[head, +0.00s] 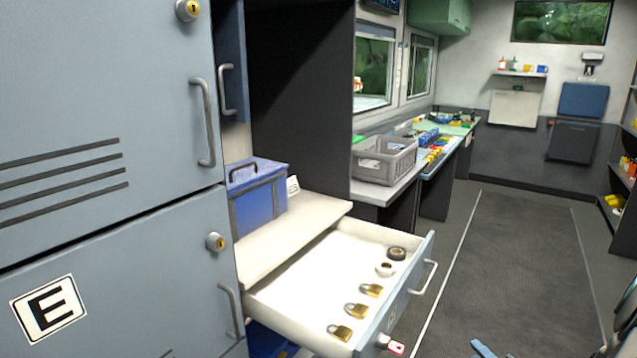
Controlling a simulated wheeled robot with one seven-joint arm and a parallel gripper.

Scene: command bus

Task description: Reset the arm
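At the bottom edge of the head view, right of the drawer, a small blue-grey piece shows above the floor. It may be the tip of my gripper (485,349), but most of it is cut off by the frame. I cannot see two clear fingertips, whether it is open or shut, or whether it holds anything. Dark rounded parts at the lower right edge look like part of my arm (624,312).
An open drawer (300,291) juts out, holding three brass padlocks (356,310) and two rings or tape rolls (385,269). Grey locker doors (100,110) fill the left. A blue box (257,195) stands on the shelf above. The aisle floor (520,260) is clear.

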